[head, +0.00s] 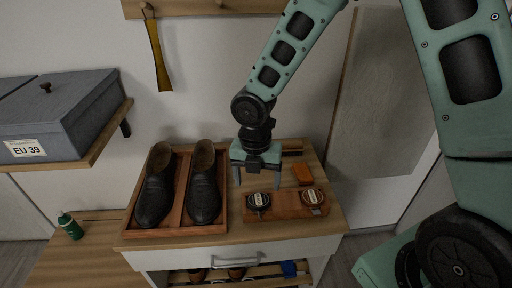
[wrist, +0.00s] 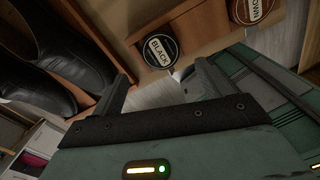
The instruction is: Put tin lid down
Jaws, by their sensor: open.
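A round dark tin top labelled BLACK (wrist: 160,52) lies on the wooden tray, just beyond my fingertips in the wrist view. In the head view the black tin (head: 259,200) is at the tray's front left. I cannot tell whether its lid is separate from the tin. A second tin with a brown label (head: 312,196) sits to its right, and it is partly cut off in the wrist view (wrist: 250,10). My gripper (head: 257,187) points down above the cabinet top by the black tin. Its two fingers (wrist: 161,76) are apart with nothing between them.
A wooden tray (head: 178,232) with two black shoes (head: 204,190) stands left of my gripper. An orange block (head: 303,175) lies behind the brown tin. The cabinet's drawer handle (head: 236,260) is below. A grey box (head: 62,112) sits on the left shelf.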

